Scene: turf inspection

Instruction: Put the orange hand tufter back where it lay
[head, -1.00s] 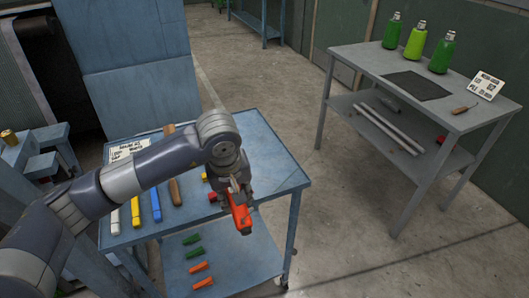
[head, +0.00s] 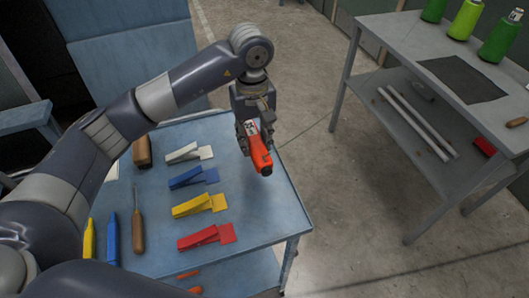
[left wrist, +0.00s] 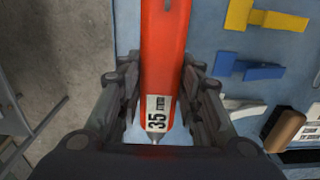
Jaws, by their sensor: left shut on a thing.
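The orange hand tufter (head: 261,155) is held in my left gripper (head: 254,126), above the right side of the blue table (head: 270,222). It tilts down and away from the fingers. In the left wrist view, the tufter (left wrist: 163,50) lies between the two fingers of my gripper (left wrist: 157,95), with a white label reading 35 and a pointed metal tip near the palm. The fingers are shut on it. My right gripper is not in view.
Red (head: 205,237), yellow (head: 200,204), blue (head: 193,178) and white (head: 188,152) clip-like pieces lie in a column on the blue table. A wooden-handled tool (head: 138,222) lies left of them.

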